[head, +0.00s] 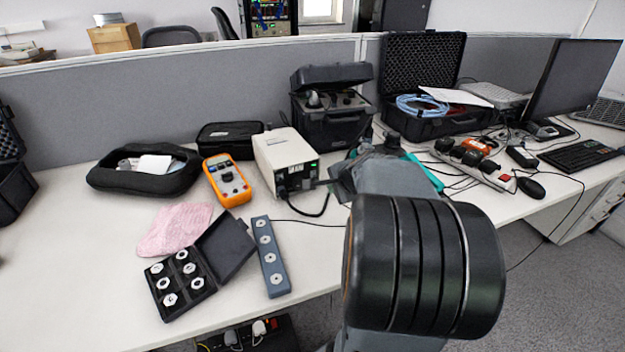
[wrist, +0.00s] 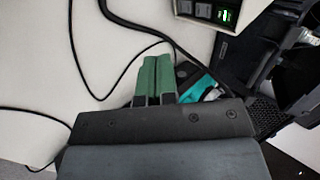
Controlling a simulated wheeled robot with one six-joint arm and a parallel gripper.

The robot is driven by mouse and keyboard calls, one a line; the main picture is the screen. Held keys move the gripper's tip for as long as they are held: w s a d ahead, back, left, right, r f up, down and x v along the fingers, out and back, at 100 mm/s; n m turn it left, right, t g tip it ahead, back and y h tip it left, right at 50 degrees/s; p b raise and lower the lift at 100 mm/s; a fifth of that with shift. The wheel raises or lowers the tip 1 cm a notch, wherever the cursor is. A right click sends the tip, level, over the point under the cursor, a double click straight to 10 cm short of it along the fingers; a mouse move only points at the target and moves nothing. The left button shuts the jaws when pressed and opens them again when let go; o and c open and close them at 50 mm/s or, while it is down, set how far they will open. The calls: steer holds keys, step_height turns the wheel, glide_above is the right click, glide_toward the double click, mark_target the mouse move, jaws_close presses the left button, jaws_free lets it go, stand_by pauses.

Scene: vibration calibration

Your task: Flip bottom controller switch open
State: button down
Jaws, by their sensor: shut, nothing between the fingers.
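The controller (head: 285,158) is a cream box with a dark panel on its near end. In the wrist view, the controller (wrist: 215,6) is cut off by the top edge, and its panel shows dark sockets or switches and a green-lit element (wrist: 227,15). I cannot tell the switch's position. My gripper (wrist: 157,62) has green fingers that are shut together and empty. The fingers are apart from the panel, below and left of it in the wrist view. In the head view, my arm hides most of the gripper, which is right of the controller's near end.
Black cables loop near the controller. An orange multimeter (head: 226,180) and black case (head: 229,136) stand left of it, an open black toolbox (head: 331,125) behind. A screw box (head: 183,283) and grey block (head: 270,257) lie in front. A power strip (head: 478,165) lies right.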

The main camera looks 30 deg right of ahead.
steer(key=b, duration=0.3)
glide_toward(317, 193)
steer(key=x, duration=0.4)
steer(key=shift+f, duration=0.4)
steer(key=shift+w+d+r+p, duration=0.15)
steer(key=shift+w+p, duration=0.25)
steer(key=shift+w, duration=0.7)
steer(key=shift+w+d, duration=0.15)
steer(key=shift+w, duration=0.6)
steer(key=shift+w+f+b, duration=0.25)
steer(key=shift+f+b, duration=0.05)
steer(key=shift+f, duration=0.2)
